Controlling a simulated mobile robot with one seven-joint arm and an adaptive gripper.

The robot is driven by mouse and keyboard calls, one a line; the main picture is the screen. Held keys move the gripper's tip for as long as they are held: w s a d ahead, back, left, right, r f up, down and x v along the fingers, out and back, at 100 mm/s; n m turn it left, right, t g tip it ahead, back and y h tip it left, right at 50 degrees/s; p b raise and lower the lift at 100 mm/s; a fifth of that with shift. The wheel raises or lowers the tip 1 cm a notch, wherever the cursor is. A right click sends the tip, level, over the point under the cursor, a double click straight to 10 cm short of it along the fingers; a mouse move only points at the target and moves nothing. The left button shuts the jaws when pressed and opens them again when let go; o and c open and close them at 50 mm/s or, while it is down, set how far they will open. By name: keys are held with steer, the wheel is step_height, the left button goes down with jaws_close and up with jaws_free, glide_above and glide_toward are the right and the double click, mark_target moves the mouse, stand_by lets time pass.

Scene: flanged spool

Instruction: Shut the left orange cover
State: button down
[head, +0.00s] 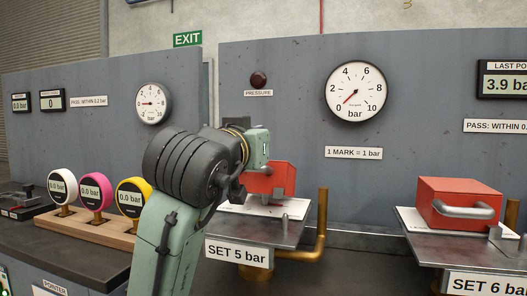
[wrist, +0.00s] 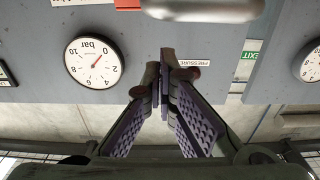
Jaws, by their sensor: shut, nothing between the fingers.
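The left orange cover (head: 270,178) shows in the head view above a white plate (head: 240,209) on the SET 5 bar stand. It looks raised and tilted, with its lower edge clear of the plate. My arm hides its left part, so its handle and hinge do not show there. My gripper (wrist: 166,65) is shut and empty in the wrist view, its fingertips together. In the head view my arm hides the fingers. A blurred pale bar (wrist: 203,8), perhaps a handle, crosses the top of the wrist view, apart from the fingertips.
A second orange cover (head: 458,203) sits down on the SET 6 bar stand at the right, handle forward. A brass pipe (head: 322,225) rises beside the left stand. Several coloured gauges (head: 95,192) stand in a wooden rack at left. A grey panel (head: 290,125) stands behind.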

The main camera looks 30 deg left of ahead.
steer(key=s+f+t+b, duration=0.1)
steer(key=f+b, duration=0.1)
steer(key=b, duration=0.1)
steer(key=s+f+t+b, duration=0.2)
steer(key=f+b, duration=0.1)
steer(key=s+d+f+t+y+b, duration=0.1)
steer(key=f+b, duration=0.1)
steer(key=b, duration=0.1)
steer(key=shift+s+d+f, duration=0.1)
steer(key=shift+s+f, duration=0.05)
steer(key=shift+f, duration=0.05)
steer(key=shift+s+d+f+t+y+b, duration=0.1)
steer(key=shift+s+f+t+y+b, duration=0.3)
steer(key=shift+f+t+b, duration=0.45)
steer(key=shift+s+r+b, duration=0.1)
steer(key=shift+r+b, duration=0.05)
steer(key=shift+b, duration=0.15)
steer(key=shift+h, duration=0.3)
